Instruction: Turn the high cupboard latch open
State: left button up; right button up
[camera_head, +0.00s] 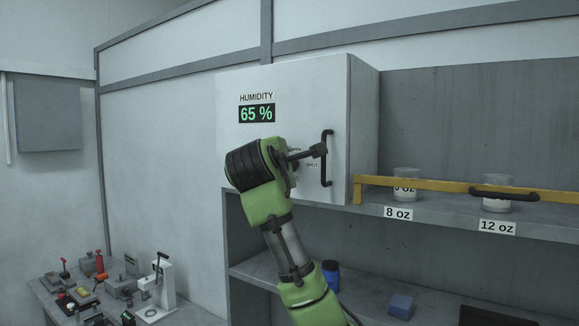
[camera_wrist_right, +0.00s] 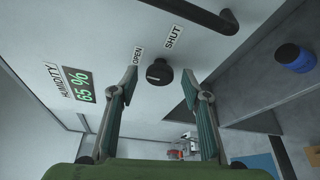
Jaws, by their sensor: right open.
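The cupboard latch (camera_wrist_right: 158,72) is a round black knob on the white cupboard door (camera_wrist_right: 112,38), below the labels OPEN (camera_wrist_right: 138,56) and SHUT (camera_wrist_right: 175,37). Its turn position is not clear. My right gripper (camera_wrist_right: 160,86) is open, with one finger to each side of the knob in the wrist view. I cannot tell whether the fingers touch it. In the head view, my green right arm reaches up from below and its gripper (camera_head: 304,155) is at the cupboard door (camera_head: 300,90), hiding the latch. My left gripper is not in view.
A black door handle (camera_head: 327,158) stands just right of the gripper. A yellow rail (camera_head: 430,184) crosses the shelf with cups, right of the cupboard. A blue jar (camera_head: 330,275) and blue block (camera_head: 401,306) are below. A cluttered bench (camera_head: 190,317) is at lower left.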

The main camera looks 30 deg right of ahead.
jog(key=v, duration=1)
jog(key=shift+s+a, duration=0.25)
jog(key=shift+a, duration=0.05)
